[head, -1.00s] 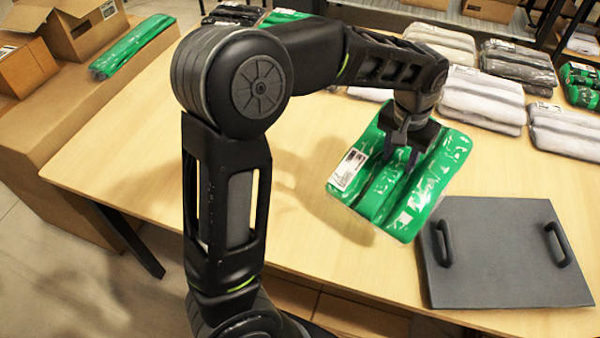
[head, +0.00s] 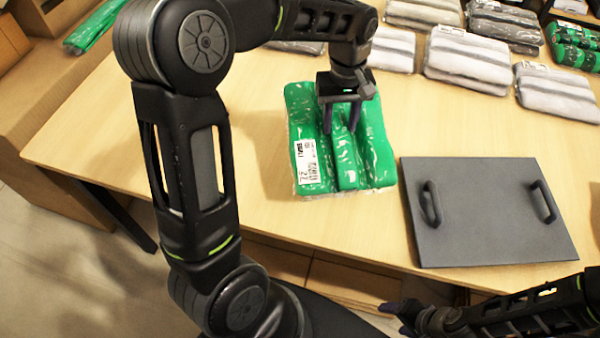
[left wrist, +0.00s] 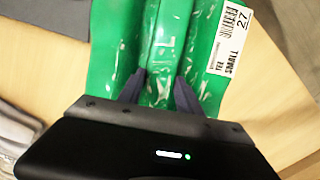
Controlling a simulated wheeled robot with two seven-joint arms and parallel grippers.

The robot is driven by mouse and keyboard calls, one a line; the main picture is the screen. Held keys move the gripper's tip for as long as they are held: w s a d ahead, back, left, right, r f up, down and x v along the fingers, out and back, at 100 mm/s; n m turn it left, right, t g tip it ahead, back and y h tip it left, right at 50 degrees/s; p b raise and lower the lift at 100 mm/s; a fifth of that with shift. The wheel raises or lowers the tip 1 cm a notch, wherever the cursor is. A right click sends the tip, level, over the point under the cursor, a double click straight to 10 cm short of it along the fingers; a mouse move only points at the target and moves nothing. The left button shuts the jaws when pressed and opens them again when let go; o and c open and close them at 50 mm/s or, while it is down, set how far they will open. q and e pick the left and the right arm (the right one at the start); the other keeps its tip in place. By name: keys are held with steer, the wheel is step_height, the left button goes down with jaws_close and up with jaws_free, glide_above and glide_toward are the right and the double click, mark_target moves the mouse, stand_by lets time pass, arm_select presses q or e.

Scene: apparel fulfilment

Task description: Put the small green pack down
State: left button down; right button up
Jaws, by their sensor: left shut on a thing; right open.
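The small green pack (head: 341,163) is wrapped in clear plastic, with a white label on its left side. It is over the wooden table (head: 250,205), left of the grey board; whether it touches the table I cannot tell. My left gripper (head: 341,130) points down and is shut on a fold of the pack. In the left wrist view the two fingers pinch the middle of the green pack (left wrist: 160,50), and the label reads "TEE SMALL". My right gripper (head: 393,312) is open and empty at the bottom, near the table's front edge.
A grey board with two handles (head: 480,215) lies right of the pack. Grey and white packs (head: 468,60) and green packs (head: 575,45) line the back. Cardboard boxes and another green pack (head: 95,27) are at the left. The table's front left is clear.

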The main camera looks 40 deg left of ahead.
mark_target(293, 129)
arm_select(q)
steer(key=s+a+n+h, duration=0.1)
steer(key=s+a+n, duration=0.1)
steer(key=n, duration=0.2)
steer(key=s+a+f+n, duration=0.1)
steer(key=s+a+n, duration=0.1)
steer(key=n, duration=0.2)
steer(key=s+a+f+n+h, duration=0.1)
steer(key=s+a+n, duration=0.1)
steer(key=n, duration=0.1)
steer(key=shift+s+a+f+n+t+h+b, duration=0.15)
steer(key=shift+a+n+t+h+b, duration=0.15)
steer(key=shift+a+n+t, duration=0.1)
steer(key=shift+s+a+f+n+t, duration=0.15)
steer(key=shift+s+a+n+t, duration=0.15)
steer(key=shift+n, duration=0.6)
steer(key=shift+f, duration=3.1)
steer(key=shift+f+p, duration=0.3)
steer(key=shift+f, duration=1.6)
